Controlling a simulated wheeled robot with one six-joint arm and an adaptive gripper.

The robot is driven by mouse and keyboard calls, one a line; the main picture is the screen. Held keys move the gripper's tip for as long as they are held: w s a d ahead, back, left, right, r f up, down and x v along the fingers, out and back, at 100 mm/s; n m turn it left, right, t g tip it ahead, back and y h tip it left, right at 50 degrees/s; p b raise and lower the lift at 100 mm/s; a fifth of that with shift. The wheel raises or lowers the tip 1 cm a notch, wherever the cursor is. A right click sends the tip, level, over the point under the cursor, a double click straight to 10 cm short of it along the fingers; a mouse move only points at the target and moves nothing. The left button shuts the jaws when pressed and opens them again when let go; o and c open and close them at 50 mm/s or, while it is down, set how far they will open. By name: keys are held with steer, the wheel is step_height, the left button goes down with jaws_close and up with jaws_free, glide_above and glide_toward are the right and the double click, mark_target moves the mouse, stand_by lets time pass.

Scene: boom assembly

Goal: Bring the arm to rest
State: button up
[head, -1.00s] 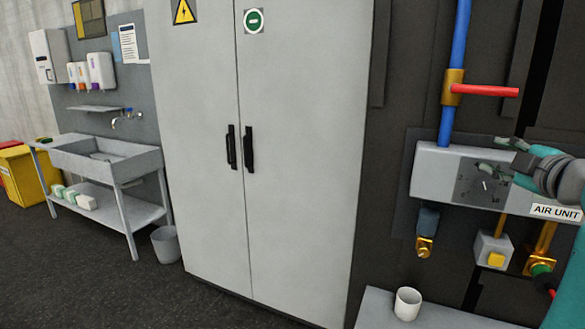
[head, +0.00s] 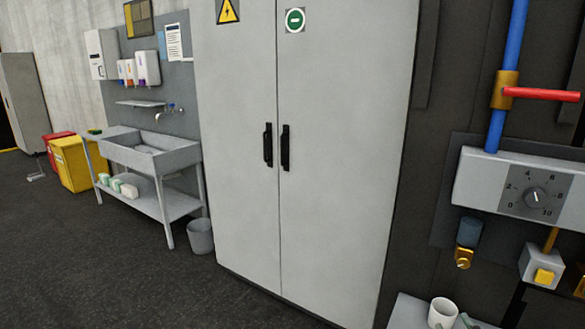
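My arm has almost wholly left the head view. A small grey-green piece at the bottom edge, just right of the white mug (head: 442,313), looks like the tip of my gripper (head: 468,321). The rest of it is cut off by the frame, so its opening and anything in it are hidden. I cannot tell whether the tip touches the mug or is only in front of it.
The air unit (head: 480,178) with its dial (head: 536,196) and the red valve handle (head: 541,94) are at the right. A shelf (head: 408,314) bears the mug. A tall grey cabinet (head: 340,130) is shut. Dark floor (head: 110,260) is clear at left.

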steer(key=s+a+f+m, duration=0.1)
steer(key=s+a+f, duration=0.35)
steer(key=s, duration=0.25)
steer(key=s+a+f+m+g, duration=0.1)
steer(key=s+a+f, duration=0.2)
steer(key=s+f, duration=0.25)
steer(key=s+a+f+m, duration=0.1)
steer(key=s+a+f, duration=0.25)
steer(key=s, duration=0.35)
steer(key=s+a+y, duration=0.1)
steer(key=s+a, duration=0.1)
steer(key=s, duration=0.8)
steer(key=s+a+m+y, duration=0.1)
steer(key=s+a, duration=0.2)
steer(key=s, duration=0.8)
steer(key=shift+r+m+y, duration=0.3)
steer(key=shift+r, duration=0.15)
